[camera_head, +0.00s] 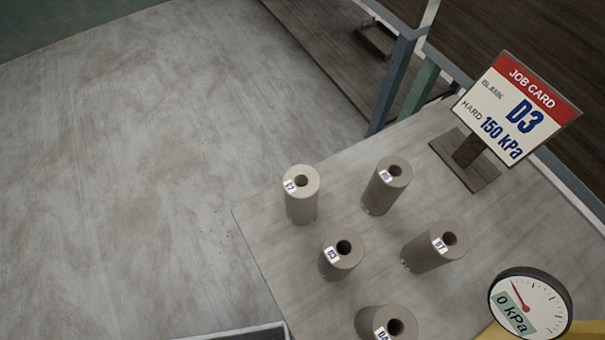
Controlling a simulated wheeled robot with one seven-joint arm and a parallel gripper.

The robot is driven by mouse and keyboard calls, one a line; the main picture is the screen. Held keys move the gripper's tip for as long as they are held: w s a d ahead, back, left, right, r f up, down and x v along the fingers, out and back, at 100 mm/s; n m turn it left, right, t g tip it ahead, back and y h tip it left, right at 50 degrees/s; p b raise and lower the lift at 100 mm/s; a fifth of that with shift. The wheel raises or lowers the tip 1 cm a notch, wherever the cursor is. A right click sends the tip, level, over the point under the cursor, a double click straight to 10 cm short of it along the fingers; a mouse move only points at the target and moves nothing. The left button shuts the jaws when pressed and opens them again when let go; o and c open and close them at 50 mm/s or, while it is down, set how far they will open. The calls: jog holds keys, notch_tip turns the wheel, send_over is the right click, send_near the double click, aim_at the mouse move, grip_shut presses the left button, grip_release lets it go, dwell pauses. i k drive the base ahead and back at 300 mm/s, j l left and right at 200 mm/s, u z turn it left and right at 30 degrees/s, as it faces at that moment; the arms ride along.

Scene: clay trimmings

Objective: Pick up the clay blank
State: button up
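Several upright clay blanks, hollow cylinders with a small label near each top, stand on a grey table (262,240). A pale one (301,203) stands at the left. A grey-brown one (384,192) stands at the back. Another (345,262) is in the middle; its label may read D3, but it is too small to be sure. One labelled what looks like D7 (428,252) stands at the right. One (374,319) is cut by the bottom edge. The job card (519,108) reads blank D3, hard, 150 kPa. My gripper is not in view.
A round gauge (530,303) reading 0 kPa is at the lower right, beside something yellow. The card stands on a dark base (465,160) at the table's back. Blue and green posts (391,85) rise behind the table. The floor at left is clear.

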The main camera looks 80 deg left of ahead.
aim_at(301, 183)
jog(key=u, duration=1.45)
jog(key=k+j+z, duration=0.1)
jog(key=k, duration=0.3)
jog(key=k+j+z, duration=0.1)
jog(key=k+j, duration=0.2)
jog(key=k, duration=0.05)
